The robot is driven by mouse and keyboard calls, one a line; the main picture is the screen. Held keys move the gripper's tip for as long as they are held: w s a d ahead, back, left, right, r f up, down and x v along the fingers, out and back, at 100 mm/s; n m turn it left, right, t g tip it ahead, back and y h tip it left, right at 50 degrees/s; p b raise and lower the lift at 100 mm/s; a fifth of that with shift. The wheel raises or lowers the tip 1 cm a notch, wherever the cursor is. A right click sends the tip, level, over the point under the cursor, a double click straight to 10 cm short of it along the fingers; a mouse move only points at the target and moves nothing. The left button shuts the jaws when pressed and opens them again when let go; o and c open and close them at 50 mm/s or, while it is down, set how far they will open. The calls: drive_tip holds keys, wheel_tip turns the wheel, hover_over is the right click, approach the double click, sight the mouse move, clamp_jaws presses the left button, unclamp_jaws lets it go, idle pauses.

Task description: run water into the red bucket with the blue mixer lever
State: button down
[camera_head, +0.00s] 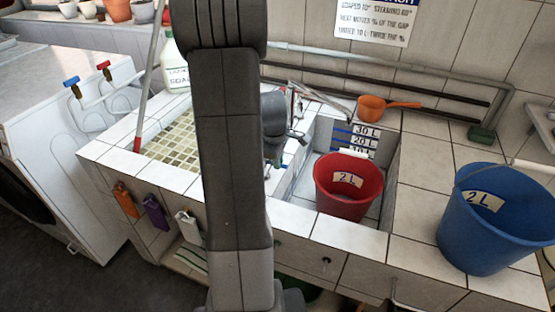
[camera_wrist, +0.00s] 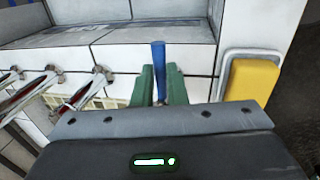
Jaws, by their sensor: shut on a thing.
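The red bucket (camera_head: 348,190), labelled 2 L, stands upright in the right-hand basin of the tiled sink. A metal spout (camera_head: 325,98) reaches toward it from the left, above its rim. No stream of water shows. The blue mixer lever (camera_wrist: 158,56) stands up between the green fingers of my gripper (camera_wrist: 159,82) in the wrist view. The fingers are shut on its lower part. In the head view my gripper (camera_head: 277,163) is left of the red bucket, partly behind my arm, and the lever cannot be made out there.
A blue bucket (camera_head: 490,222) stands on the tiled counter at right. An orange ladle (camera_head: 385,106) lies behind the basin. A white jug (camera_head: 176,70) stands at the back left. Blue and red taps (camera_head: 103,66) are above the white machine (camera_head: 55,130). A yellow block (camera_wrist: 253,80) shows in the wrist view.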

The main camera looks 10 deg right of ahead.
drive_tip(key=c, duration=1.5)
unclamp_jaws()
drive_tip(key=shift+o, duration=0.2)
drive_tip(key=shift+r, duration=0.1)
wheel_tip(320, 180, up, 13)
drive_tip(key=s+a, duration=0.1)
drive_tip(key=s, duration=0.1)
drive_tip(key=shift+a+r, duration=0.2)
drive_tip(key=shift+a, duration=0.05)
drive_tip(key=shift+s, duration=0.1)
drive_tip(key=f, duration=0.4)
drive_tip(key=w+d+f, duration=0.1)
drive_tip(key=f, duration=0.4)
drive_tip(key=w+f, duration=0.1)
drive_tip(key=f, duration=0.3)
drive_tip(key=shift+w+d+f, duration=0.1)
drive_tip(key=shift+d+f, duration=0.15)
drive_tip(key=shift+f, duration=0.1)
